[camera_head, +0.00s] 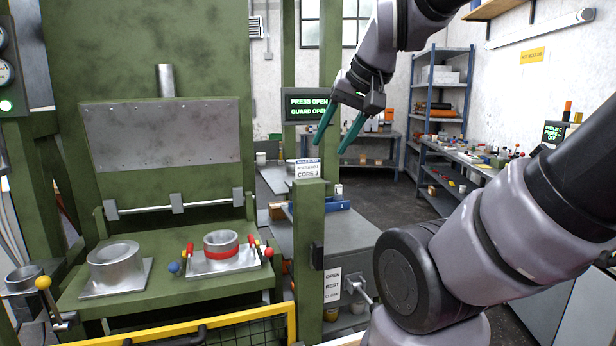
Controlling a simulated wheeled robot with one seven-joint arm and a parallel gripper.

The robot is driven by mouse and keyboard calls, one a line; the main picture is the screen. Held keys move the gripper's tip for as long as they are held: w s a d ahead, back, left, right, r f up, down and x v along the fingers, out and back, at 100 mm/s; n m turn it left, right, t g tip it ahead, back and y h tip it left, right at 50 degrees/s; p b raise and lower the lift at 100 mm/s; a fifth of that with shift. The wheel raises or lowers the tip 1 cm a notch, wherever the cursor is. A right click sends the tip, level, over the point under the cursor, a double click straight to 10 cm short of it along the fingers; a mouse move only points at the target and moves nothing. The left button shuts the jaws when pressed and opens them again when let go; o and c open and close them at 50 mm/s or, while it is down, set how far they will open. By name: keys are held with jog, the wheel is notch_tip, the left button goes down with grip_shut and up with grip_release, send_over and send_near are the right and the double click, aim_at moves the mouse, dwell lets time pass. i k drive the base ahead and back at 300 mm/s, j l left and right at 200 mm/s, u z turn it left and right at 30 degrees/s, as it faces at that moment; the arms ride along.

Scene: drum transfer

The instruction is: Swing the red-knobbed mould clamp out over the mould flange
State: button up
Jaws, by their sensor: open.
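A metal ring mould with a red band (222,251) sits on a square flange plate (215,268) on the green press bed. A small red knob (268,252) is at the right edge of this plate, beside a red-handled piece. The clamp arm under the knob is too small to make out, and I cannot tell whether it lies over the flange. A blue knob (174,267) is at the plate's left edge, by another red-handled piece. My gripper (331,146) is open and empty, pointing down, high up and well right of the mould, apart from it.
A second metal ring (115,262) stands on its plate at left. A green post (309,250) with a CORE 3 label stands between the bed and my arm. A yellow rail (200,325) crosses the front. The raised guard (160,135) hangs above the bed.

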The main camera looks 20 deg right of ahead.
aim_at(267, 253)
jog(key=z, duration=0.3)
jog(key=j+z, duration=0.4)
jog(key=k+j+z, duration=0.15)
jog(key=j+z, duration=0.25)
jog(key=k+j, duration=0.15)
jog(key=j, duration=0.2)
jog(key=k+j+z, duration=0.1)
jog(key=j, duration=0.3)
jog(key=k+j, duration=0.15)
jog(key=j, duration=0.2)
jog(key=k+j+z, duration=0.1)
jog(key=j, duration=0.25)
jog(key=k+j, duration=0.2)
jog(key=j, duration=0.15)
